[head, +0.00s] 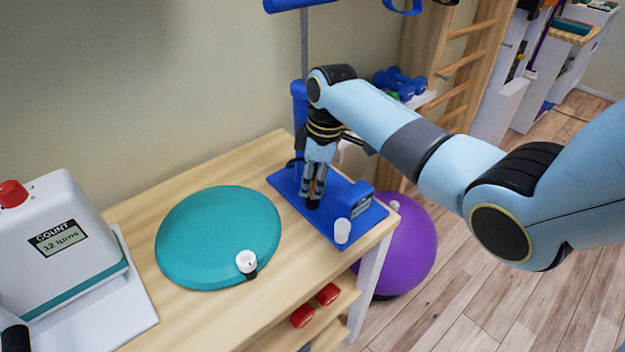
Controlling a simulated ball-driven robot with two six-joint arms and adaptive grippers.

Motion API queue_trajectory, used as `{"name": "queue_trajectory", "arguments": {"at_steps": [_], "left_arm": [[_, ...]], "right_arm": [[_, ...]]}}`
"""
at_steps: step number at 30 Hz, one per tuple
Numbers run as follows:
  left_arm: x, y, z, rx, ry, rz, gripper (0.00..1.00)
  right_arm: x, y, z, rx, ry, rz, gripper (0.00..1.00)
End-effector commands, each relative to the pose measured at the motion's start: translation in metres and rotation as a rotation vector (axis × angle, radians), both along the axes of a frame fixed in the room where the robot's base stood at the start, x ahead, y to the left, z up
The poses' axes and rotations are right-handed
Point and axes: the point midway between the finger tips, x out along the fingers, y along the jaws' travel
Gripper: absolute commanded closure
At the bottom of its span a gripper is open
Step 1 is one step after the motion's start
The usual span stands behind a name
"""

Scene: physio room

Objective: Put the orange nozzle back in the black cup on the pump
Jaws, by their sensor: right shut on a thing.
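The pump has a blue base plate (283,182) on the wooden table, with a blue upright cylinder (299,92) and a thin rod above it. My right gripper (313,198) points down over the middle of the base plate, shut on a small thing. No orange shows, so the nozzle appears hidden between the fingers. A small black shape (313,205), likely the black cup, is right under the fingertips; I cannot tell whether the nozzle is inside it. My left gripper is not in view.
A blue gauge box (358,197) and a white cylinder (342,232) stand at the plate's right end. A teal disc (205,235) bears a small white-and-black piece (246,262). A white counter machine (62,240) is at left. A purple ball (410,245) lies beyond the table.

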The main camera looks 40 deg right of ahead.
Motion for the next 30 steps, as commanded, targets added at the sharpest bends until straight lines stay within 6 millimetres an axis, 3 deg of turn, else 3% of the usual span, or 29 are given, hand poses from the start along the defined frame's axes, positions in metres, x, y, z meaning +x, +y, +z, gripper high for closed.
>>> {"name": "queue_trajectory", "arguments": {"at_steps": [23, 24, 30], "left_arm": [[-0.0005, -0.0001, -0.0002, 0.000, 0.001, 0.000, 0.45], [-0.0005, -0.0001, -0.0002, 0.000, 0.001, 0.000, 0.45], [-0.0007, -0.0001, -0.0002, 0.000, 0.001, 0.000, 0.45]], "right_arm": [[0.0000, 0.0001, -0.0067, 0.001, 0.001, 0.000, 1.00], [0.0001, 0.0001, -0.0065, 0.000, 0.000, 0.000, 0.73], [0.0001, 0.0001, -0.0064, 0.000, 0.000, 0.000, 0.49]]}}
